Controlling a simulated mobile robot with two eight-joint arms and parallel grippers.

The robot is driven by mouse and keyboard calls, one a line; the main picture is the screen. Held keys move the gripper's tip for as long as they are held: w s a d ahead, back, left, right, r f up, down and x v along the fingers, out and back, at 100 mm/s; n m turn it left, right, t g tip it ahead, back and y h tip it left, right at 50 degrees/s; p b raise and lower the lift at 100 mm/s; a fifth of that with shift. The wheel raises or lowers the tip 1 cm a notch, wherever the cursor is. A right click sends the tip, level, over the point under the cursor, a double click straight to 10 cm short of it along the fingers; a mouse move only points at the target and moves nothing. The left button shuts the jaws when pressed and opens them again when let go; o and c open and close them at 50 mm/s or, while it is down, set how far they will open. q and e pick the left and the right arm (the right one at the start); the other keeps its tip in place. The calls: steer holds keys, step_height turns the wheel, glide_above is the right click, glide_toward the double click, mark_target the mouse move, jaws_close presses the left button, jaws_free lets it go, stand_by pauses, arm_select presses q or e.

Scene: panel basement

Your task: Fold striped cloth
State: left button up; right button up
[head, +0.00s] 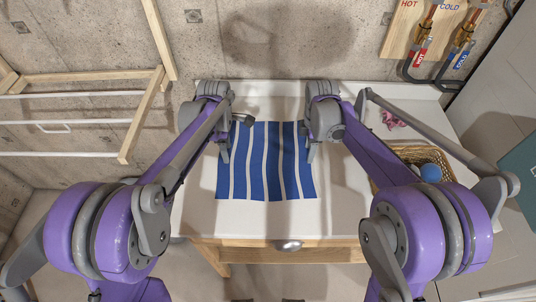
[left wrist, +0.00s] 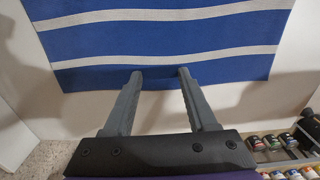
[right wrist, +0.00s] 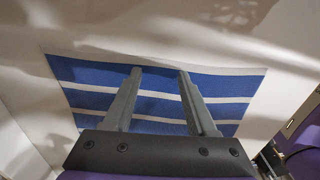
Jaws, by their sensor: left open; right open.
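The striped cloth (head: 265,165), blue with white stripes, lies flat and spread out on the white table top (head: 200,205). It also shows in the left wrist view (left wrist: 160,32) and in the right wrist view (right wrist: 90,100). My left gripper (head: 226,155) is open over the cloth's left edge, near its far left corner. My right gripper (head: 311,150) is open at the cloth's right edge, near its far right corner. No cloth shows pinched between either pair of fingers. The cloth's far corners are partly hidden by my grippers in the head view.
A wicker basket (head: 400,155) with a blue ball (head: 430,172) stands right of the cloth. A pink crumpled item (head: 393,120) lies behind it. A wooden drying rack (head: 140,120) stands at left. Small jars (left wrist: 290,140) show in the left wrist view. Table in front of the cloth is clear.

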arm_select(q)
steer(key=shift+f, duration=0.25)
arm_select(e)
steer(key=shift+f, duration=0.25)
arm_select(q)
steer(key=shift+s, duration=0.15)
steer(key=shift+c, duration=1.3)
arm_select(e)
steer(key=shift+s+r, duration=0.1)
steer(key=shift+s, duration=0.05)
steer(key=shift+c, duration=1.3)
arm_select(q)
jaws_close()
arm_select(e)
jaws_close()
